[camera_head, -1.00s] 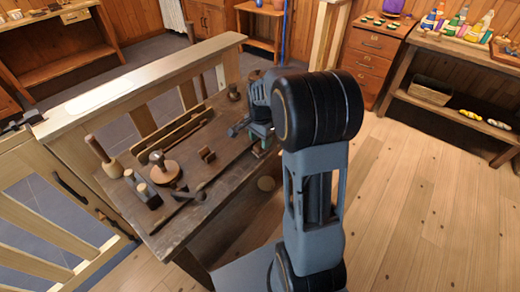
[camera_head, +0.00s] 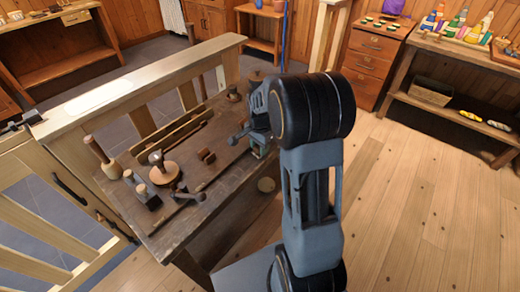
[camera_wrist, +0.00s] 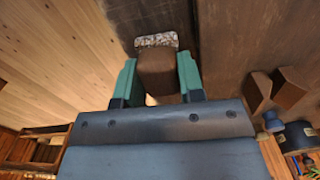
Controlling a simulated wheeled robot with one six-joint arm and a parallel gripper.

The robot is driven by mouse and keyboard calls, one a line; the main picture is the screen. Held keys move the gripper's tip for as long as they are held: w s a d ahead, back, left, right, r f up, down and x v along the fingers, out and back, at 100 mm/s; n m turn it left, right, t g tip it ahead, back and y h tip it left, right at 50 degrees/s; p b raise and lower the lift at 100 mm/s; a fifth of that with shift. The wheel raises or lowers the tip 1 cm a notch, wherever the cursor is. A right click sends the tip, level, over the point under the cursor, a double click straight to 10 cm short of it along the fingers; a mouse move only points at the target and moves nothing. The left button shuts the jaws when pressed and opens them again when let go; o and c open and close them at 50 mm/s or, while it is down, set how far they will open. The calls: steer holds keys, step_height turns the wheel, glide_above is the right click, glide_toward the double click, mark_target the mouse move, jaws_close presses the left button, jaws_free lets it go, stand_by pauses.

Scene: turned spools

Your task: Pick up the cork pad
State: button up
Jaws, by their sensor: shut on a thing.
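My gripper (camera_wrist: 158,78) shows in the wrist view with its two teal fingers closed on either side of a brown block, which I take to be the cork pad (camera_wrist: 157,72). Its far end has a pale, speckled strip. The pad sits between the fingers, above or beside the dark wooden bench. In the head view my gripper (camera_head: 260,150) is at the bench's right edge, mostly hidden by my arm, and the pad cannot be made out there.
The workbench (camera_head: 222,185) holds a mallet (camera_head: 103,157), a round wooden piece with a knob (camera_head: 163,173), a plane-like block (camera_head: 148,195) and small brown blocks (camera_head: 206,156). A railing stands behind it. Wooden floor to the right is clear.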

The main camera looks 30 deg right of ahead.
steer(key=shift+r, duration=0.45)
step_height(320, 180, up, 2)
steer(key=shift+r+p, duration=0.2)
steer(key=shift+p, duration=0.1)
steer(key=s+d+r, duration=0.1)
steer(key=s+r, duration=0.4)
steer(key=s, duration=0.2)
steer(key=s+d+r+p, duration=0.1)
steer(key=s+r, duration=0.3)
steer(key=s, duration=0.3)
steer(key=shift+r, duration=0.35)
